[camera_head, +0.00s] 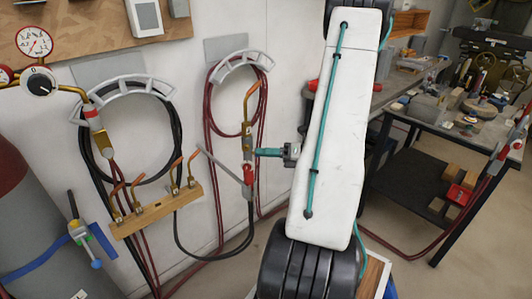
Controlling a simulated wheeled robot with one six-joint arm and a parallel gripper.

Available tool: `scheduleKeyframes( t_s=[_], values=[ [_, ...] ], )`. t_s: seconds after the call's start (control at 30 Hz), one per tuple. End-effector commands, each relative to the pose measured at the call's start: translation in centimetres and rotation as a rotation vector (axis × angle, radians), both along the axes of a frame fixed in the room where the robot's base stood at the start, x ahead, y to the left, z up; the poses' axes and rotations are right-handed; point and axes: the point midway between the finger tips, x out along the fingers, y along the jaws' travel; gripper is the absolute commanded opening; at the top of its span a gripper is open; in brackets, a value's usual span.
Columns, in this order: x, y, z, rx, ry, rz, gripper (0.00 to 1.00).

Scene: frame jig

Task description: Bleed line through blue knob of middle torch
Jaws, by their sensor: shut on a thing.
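The middle torch (248,130) hangs upright at the wall, with a brass body, a copper tip pointing up and a red part (250,174) low on it. Red hoses loop behind it over a white hanger (244,64). My gripper (257,153) reaches in from the right, with teal fingers shut at the torch's body, just above the red part. The blue knob cannot be made out; the fingers cover that spot, so what they grip is hidden.
A wooden rack (157,212) with several copper tips is at the left, near a grey rod (218,168). Another torch (97,125) and black hose loop hang on the left. A gauge (34,42) is at upper left. A cluttered workbench (395,88) stands at the right.

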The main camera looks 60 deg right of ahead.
Motion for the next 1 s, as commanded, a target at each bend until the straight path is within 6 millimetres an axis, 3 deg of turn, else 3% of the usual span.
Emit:
scheduleKeyframes(
  t_s=[0.6,1.0],
  values=[
    [0.04,-0.07,-0.15,0.478,0.287,0.000,0.01],
    [0.04,-0.07,-0.21,0.654,0.394,-0.001,0.01]
  ],
)
